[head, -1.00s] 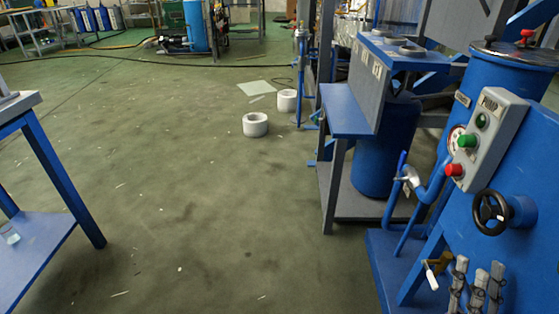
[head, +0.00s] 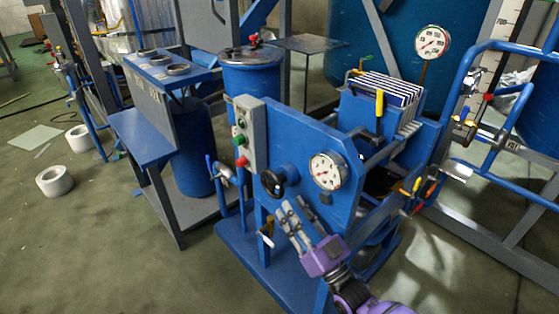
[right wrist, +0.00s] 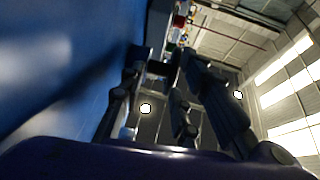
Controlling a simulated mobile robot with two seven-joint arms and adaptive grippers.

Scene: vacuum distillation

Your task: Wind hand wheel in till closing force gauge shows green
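The black hand wheel (head: 273,182) is on the front of the blue press panel (head: 315,130) in the head view. A round white-faced gauge (head: 327,170) sits on the same panel to its right; its needle reading is too small to tell. My right gripper (head: 290,207), with a purple palm, is just below and right of the wheel. Its grey fingers point up toward the panel, are spread apart and hold nothing. In the right wrist view the dark fingers (right wrist: 180,100) also stand apart, beside a blue surface. I cannot see the wheel there. My left gripper is out of view.
A grey pump button box (head: 246,135) with green and red buttons is left of the wheel. A second gauge (head: 432,42) stands behind the stacked plates (head: 390,95). Blue pipe rails (head: 500,170) are at right.

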